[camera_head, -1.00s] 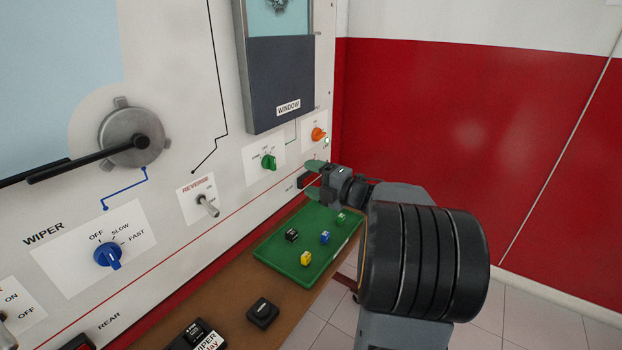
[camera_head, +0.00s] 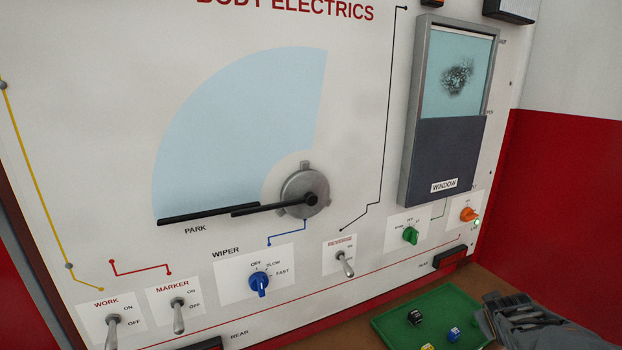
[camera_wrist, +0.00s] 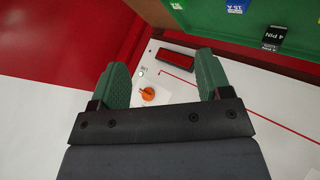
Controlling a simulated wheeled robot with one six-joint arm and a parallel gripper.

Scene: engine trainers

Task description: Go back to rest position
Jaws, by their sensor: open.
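My gripper (camera_wrist: 163,82) shows in the wrist view with its two green fingers wide apart and nothing between them. Beyond the fingers are the white panel with an orange knob (camera_wrist: 148,93) and a dark red lamp (camera_wrist: 176,60). In the head view my arm is at the lower right edge, beside the green tray, and the fingertips cannot be made out there. The orange knob (camera_head: 469,214) on the panel has a lit green light beside it.
The green tray (camera_head: 385,328) on the brown bench holds several small relays, including a black one (camera_head: 415,317) and a blue one (camera_head: 453,334). The panel (camera_head: 90,150) carries switches, a blue knob (camera_head: 259,284) and a green knob (camera_head: 410,235). A red wall (camera_head: 570,200) stands at the right.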

